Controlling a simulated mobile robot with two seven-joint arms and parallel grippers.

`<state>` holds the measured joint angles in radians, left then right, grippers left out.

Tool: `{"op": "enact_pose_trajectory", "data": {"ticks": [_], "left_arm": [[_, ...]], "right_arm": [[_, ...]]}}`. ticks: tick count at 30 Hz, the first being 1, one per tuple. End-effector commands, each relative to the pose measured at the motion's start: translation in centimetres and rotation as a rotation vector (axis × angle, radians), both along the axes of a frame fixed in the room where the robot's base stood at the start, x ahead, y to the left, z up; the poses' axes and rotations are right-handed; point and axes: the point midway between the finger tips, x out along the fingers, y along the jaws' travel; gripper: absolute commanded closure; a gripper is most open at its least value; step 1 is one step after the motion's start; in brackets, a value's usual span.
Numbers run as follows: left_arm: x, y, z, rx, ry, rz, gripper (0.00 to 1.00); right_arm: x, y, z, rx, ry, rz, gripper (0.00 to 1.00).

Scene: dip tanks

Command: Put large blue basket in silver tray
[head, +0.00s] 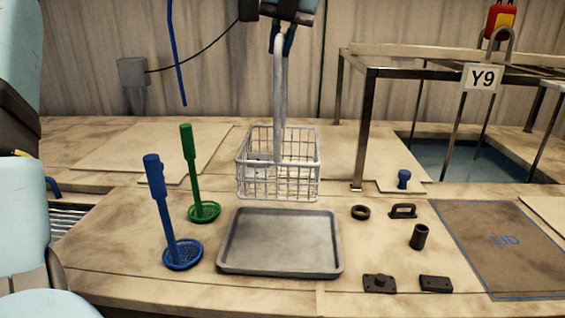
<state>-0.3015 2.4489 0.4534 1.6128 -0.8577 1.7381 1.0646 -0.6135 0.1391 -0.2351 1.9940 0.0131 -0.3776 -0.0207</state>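A large wire basket (300,180) with a tall handle hangs upright over the back edge of the silver tray (232,268); it looks pale grey rather than blue. The tray lies flat and empty on the bench. A gripper (282,38) at the top edge is shut on the top of the basket's handle. Its arm is cut off above; I take it as my left, since my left arm's links show raised at the left. Whether the basket's base touches anything is hard to tell. My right gripper is not in view.
A blue dipper (162,205) and a green dipper (193,170) stand left of the tray. Right of it lie several dark parts, among them a ring (360,206) and a tube (418,237). A metal frame (367,125) stands at the back right beside a liquid-filled tank (460,163).

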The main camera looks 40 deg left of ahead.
Motion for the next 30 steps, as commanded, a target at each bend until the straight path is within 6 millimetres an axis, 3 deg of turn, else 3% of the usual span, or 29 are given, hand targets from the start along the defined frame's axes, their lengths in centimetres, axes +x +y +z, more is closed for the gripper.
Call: {"op": "enact_pose_trajectory", "data": {"ticks": [15, 30], "left_arm": [[-0.1, 0.0, -12.1, -0.003, 0.003, -0.001, 1.0], [0.0, 0.0, -17.3, -0.001, 0.003, 0.001, 1.0]], "right_arm": [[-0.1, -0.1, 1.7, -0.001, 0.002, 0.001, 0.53], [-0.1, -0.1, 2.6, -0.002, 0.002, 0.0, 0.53]]}}
